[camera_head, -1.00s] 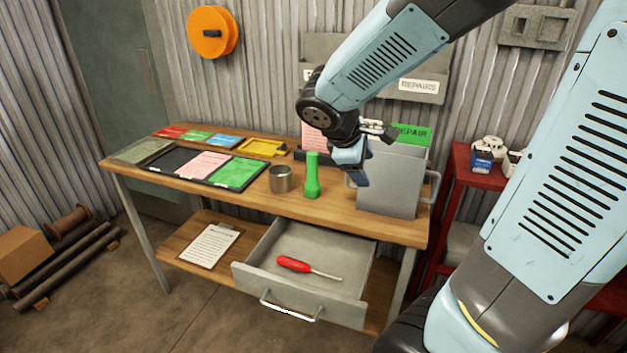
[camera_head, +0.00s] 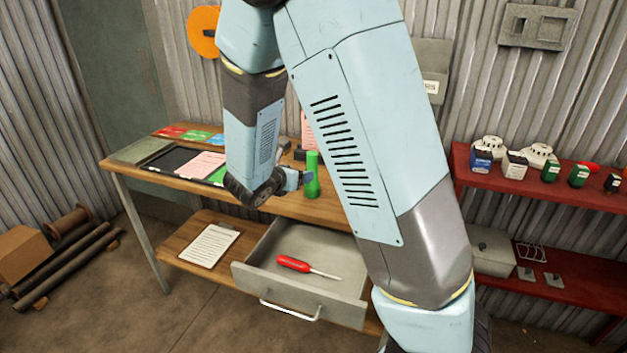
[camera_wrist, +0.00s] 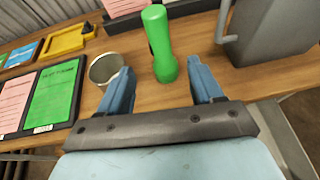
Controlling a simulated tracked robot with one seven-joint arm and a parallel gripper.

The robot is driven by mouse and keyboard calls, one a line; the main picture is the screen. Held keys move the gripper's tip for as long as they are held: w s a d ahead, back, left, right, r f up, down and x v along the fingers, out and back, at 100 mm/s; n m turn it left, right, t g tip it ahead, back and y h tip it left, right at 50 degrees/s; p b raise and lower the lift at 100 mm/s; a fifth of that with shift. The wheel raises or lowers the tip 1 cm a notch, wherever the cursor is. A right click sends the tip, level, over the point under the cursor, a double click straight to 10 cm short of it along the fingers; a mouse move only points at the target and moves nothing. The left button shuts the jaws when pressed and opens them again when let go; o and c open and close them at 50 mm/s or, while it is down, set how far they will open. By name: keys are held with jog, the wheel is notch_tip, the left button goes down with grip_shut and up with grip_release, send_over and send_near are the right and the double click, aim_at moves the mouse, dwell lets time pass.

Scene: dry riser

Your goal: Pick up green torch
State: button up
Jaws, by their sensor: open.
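The green torch (camera_head: 312,176) stands upright on the wooden workbench, near its front edge. In the wrist view the torch (camera_wrist: 159,45) is ahead of my gripper (camera_wrist: 162,84), roughly in line with the space between the two blue fingers. The fingers are apart and nothing is between them. In the head view my gripper (camera_head: 300,180) is just left of the torch, at about its height; I cannot tell whether it touches.
A metal cup (camera_wrist: 105,68) stands close left of the torch, beside the left finger. A grey metal box (camera_wrist: 265,30) stands to the right. The drawer (camera_head: 312,245) below is pulled out, with a red screwdriver (camera_head: 294,263) inside. A red shelf (camera_head: 560,185) is at right.

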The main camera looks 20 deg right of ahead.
jog(key=shift+s+f+x, duration=0.1)
jog(key=shift+f+x, duration=0.05)
jog(key=shift+x, duration=2.05)
jog(key=shift+s+f+x, duration=0.1)
jog(key=shift+f+x, duration=0.05)
jog(key=shift+x, duration=2.05)
jog(key=shift+f+x, duration=0.15)
jog(key=shift+x, duration=2.05)
jog(key=shift+a, duration=0.1)
jog(key=c, duration=1.1)
